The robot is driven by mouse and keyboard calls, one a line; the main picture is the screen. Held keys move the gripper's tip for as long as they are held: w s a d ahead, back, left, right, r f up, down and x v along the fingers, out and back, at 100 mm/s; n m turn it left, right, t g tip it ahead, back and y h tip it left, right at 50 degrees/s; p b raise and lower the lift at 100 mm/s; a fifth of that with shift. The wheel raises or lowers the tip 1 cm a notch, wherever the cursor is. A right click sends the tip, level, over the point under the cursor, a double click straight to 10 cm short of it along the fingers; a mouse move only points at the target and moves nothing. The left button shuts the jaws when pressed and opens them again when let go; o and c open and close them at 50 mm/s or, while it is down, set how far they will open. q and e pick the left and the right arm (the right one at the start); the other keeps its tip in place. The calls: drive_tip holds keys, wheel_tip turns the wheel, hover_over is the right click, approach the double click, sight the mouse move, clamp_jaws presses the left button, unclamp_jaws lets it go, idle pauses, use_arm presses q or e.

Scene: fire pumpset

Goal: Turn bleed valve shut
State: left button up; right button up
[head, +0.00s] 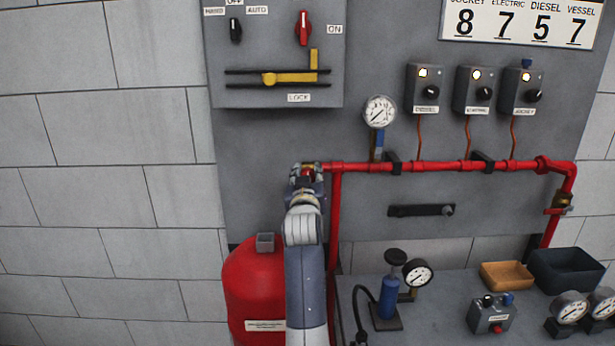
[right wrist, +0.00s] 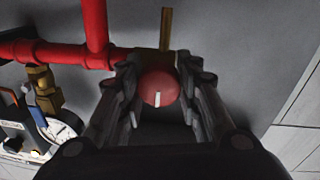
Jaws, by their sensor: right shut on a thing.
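The bleed valve is at the left end of the red pipe in the head view, mostly hidden by my right gripper (head: 307,176). In the right wrist view its round red knob (right wrist: 158,87) bears a short white mark, which points roughly up and down in that picture. The brass valve body (right wrist: 153,62) shows behind the knob, with a thin brass tube (right wrist: 166,28) running from it. My right gripper (right wrist: 158,78) has its fingers on both sides of the knob and is shut on it. My left gripper is in neither view.
The red pipe (head: 437,167) runs right along the grey panel. A pressure gauge (head: 379,111) stands above it. A red tank (head: 252,285) is below left, beside my arm. The bench (head: 445,300) holds a blue hand pump (head: 388,298), gauges and trays (head: 507,275).

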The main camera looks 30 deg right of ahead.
sight(307, 169)
drive_tip(key=shift+f, duration=0.1)
drive_tip(key=o, duration=1.1)
drive_tip(key=shift+r, duration=0.35)
wheel_tip(307, 169, up, 9)
drive_tip(key=shift+r, duration=0.2)
drive_tip(key=shift+f, duration=0.1)
